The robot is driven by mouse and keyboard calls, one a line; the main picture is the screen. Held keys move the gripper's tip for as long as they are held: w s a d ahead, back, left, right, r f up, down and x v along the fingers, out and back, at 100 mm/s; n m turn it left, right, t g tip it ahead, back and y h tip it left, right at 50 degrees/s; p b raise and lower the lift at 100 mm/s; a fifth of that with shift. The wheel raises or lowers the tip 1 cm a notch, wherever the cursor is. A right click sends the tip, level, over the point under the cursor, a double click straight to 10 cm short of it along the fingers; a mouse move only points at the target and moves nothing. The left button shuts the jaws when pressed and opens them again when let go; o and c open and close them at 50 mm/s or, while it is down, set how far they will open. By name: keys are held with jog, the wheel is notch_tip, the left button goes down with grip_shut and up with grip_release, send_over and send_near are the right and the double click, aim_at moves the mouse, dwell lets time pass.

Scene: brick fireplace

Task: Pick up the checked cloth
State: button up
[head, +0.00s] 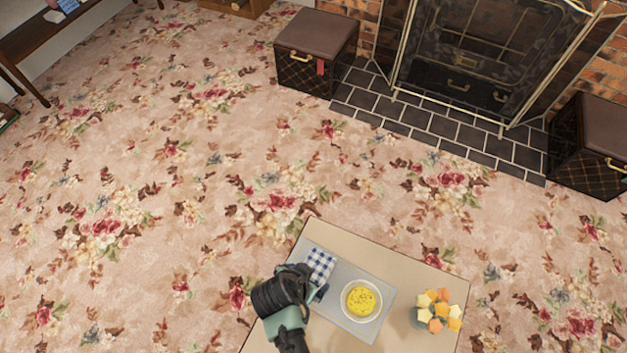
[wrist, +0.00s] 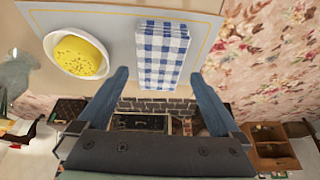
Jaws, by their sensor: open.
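The checked cloth (head: 319,263) is blue and white and lies folded on a pale grey mat (head: 350,322) on a small beige table. In the wrist view the cloth (wrist: 162,55) lies beyond my fingertips, roughly between their lines. My gripper (head: 321,292) is beside the cloth in the head view, at its near side. In the wrist view my gripper (wrist: 158,75) is open, with nothing between its two blue fingers. The near corner of the cloth is close to my gripper in the head view; I cannot tell whether they touch.
Dark boxes (head: 316,50) and a fireplace screen (head: 480,55) stand far back. The flowered carpet around is clear.

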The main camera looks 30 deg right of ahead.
jog(key=shift+b+x, duration=0.95)
jog(key=shift+x, duration=1.8)
jog(key=shift+d+r, duration=0.1)
jog(key=shift+d, duration=0.05)
jog(key=c, duration=1.1)
notch_tip(320, 180, up, 10)
jog(key=p, duration=0.3)
jog(key=shift+c, duration=0.2)
